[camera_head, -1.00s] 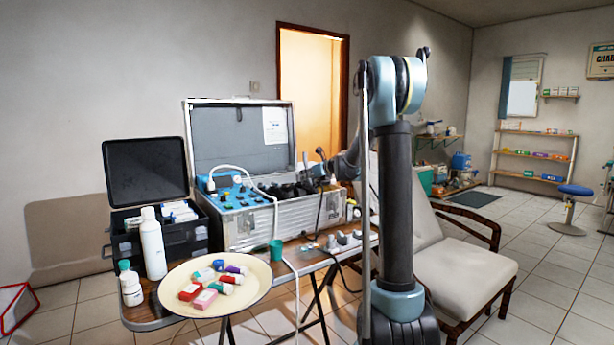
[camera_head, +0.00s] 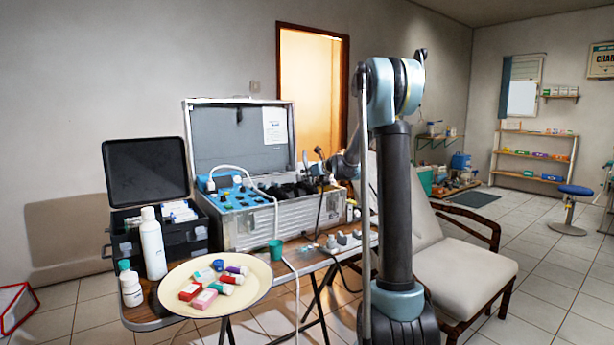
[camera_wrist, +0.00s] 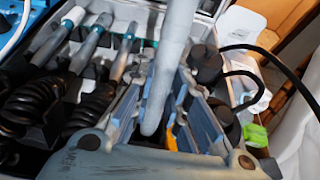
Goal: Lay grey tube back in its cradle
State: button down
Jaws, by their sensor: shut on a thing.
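My gripper (camera_wrist: 160,115) is shut on the grey tube (camera_wrist: 170,60), a long smooth light-grey piece that stands up between the blue-lined fingers in the wrist view. The tube's upper end runs out of the top of the picture. In the head view my gripper (camera_head: 328,167) is small, over the right end of the open metal case (camera_head: 300,215). To its left in the wrist view, several handpieces (camera_wrist: 85,50) with teal rings lie side by side in dark holders, with coiled black hoses (camera_wrist: 35,105). I cannot make out the tube's own empty cradle.
A black cylinder (camera_wrist: 205,62) with a black cable stands close right of the fingers. A green item (camera_wrist: 255,135) lies farther right. In the head view, the case's raised lid (camera_head: 235,140) stands behind. A cream tray (camera_head: 250,290) and green cup (camera_head: 275,248) are in front.

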aim_at(306, 158)
jog(key=shift+w+a+r, duration=0.25)
jog(key=shift+w+r, duration=0.1)
jog(key=shift+r, duration=0.75)
jog(key=shift+w+a+r, duration=0.2)
jog(key=shift+w+r, duration=0.15)
jog(key=shift+r, duration=0.75)
jog(key=shift+w+a+r, duration=0.25)
jog(key=shift+w+r, duration=0.1)
jog(key=shift+r, duration=0.75)
